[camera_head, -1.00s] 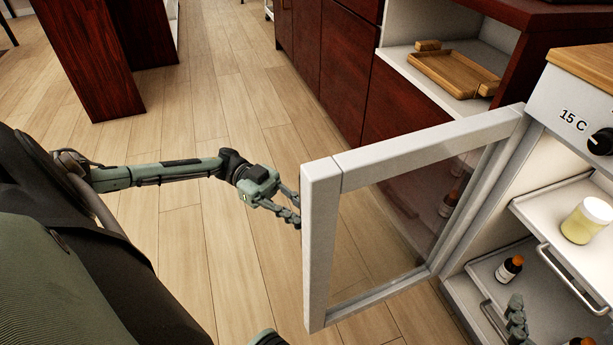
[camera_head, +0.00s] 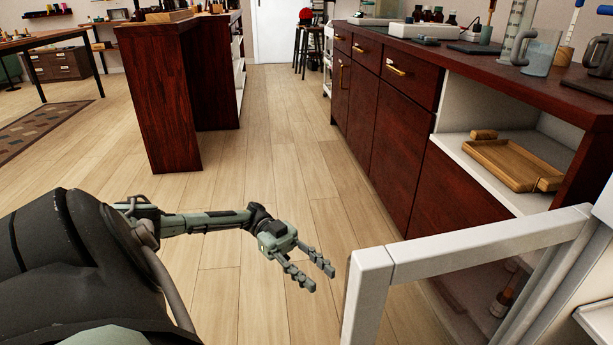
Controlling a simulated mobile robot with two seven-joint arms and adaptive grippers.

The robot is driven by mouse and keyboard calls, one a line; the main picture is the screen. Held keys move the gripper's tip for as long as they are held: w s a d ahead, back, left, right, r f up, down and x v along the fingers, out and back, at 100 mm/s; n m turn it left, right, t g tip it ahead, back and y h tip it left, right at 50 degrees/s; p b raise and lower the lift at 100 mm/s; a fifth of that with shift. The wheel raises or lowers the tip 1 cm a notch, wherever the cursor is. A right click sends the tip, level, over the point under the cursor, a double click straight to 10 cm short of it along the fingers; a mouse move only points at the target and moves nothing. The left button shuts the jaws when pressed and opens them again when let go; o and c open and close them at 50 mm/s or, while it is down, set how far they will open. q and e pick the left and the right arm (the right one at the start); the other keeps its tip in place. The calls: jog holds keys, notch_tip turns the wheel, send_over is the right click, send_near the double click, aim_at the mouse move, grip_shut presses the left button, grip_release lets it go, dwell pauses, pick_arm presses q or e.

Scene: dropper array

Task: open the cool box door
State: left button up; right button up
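The cool box door (camera_head: 480,243), a white frame around a clear pane, stands swung wide open at the lower right. Its lower part is cut off by the picture's edge. Only a strip of the cool box (camera_head: 598,318) shows at the right edge, with part of a white shelf. My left gripper (camera_head: 321,279) is to the left of the door's free edge, over the floor. Its two fingers are spread, with nothing between them and a gap to the door. My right gripper is out of view.
A dark red cabinet row with a worktop (camera_head: 440,45) runs along the right. A wooden tray (camera_head: 510,164) lies in its open shelf. A brown bottle (camera_head: 501,304) shows through the pane. A dark red unit (camera_head: 160,100) stands back left. The wooden floor between is clear.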

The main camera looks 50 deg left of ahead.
pick_arm(q)
jog(key=shift+a, duration=1.55)
jog(key=shift+s, duration=0.1)
